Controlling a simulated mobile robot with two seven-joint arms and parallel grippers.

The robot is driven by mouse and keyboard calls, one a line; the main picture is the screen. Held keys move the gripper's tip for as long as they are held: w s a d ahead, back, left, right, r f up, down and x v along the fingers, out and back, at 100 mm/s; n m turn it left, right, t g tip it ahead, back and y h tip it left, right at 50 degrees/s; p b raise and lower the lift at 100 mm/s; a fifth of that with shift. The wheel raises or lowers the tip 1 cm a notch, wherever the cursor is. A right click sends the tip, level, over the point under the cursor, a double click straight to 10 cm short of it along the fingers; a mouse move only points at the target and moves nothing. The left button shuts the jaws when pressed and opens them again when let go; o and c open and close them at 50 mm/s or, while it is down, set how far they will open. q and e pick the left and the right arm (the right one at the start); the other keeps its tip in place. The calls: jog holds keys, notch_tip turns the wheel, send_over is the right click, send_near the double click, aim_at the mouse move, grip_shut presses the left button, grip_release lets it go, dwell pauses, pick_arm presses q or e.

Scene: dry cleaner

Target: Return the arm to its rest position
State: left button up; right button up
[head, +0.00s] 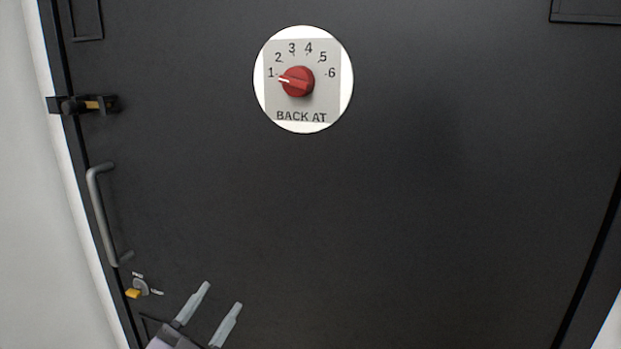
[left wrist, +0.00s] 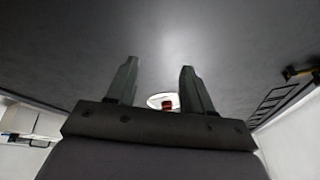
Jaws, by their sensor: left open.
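My left gripper (head: 215,305) is at the bottom left of the head view, in front of the dark door and below the dial. Its two fingers are apart, with nothing between them. In the left wrist view the same gripper (left wrist: 158,85) points toward the dark surface, fingers spread and empty. The red dial knob (head: 297,81) sits on a grey plate reading "BACK AT", and its white mark points to 1. The knob also shows small in the left wrist view (left wrist: 167,105), beyond the fingers and apart from them. My right gripper is not in view.
The dark door (head: 430,190) fills most of the head view. At its left edge are a bolt latch (head: 90,104), a grey bar handle (head: 101,215) and a small yellow-tabbed lock (head: 138,289). The white wall (head: 30,200) is at far left. The door's middle is clear.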

pick_arm(q)
jog(key=s+a+f+n+g+y, duration=0.2)
jog(key=s+f+n+g+y, duration=0.1)
jog(key=s+f, duration=0.7)
jog(key=s+a+f+n+g+y+p, duration=0.1)
jog(key=s+a+f+n+g+y, duration=0.2)
jog(key=s+f+n+g, duration=0.3)
jog(key=s+f, duration=0.5)
jog(key=f, duration=0.6)
jog(key=shift+f+g+y, duration=0.3)
jog(key=shift+y, duration=0.1)
jog(key=shift+w+a, duration=0.1)
dwell(1.0)
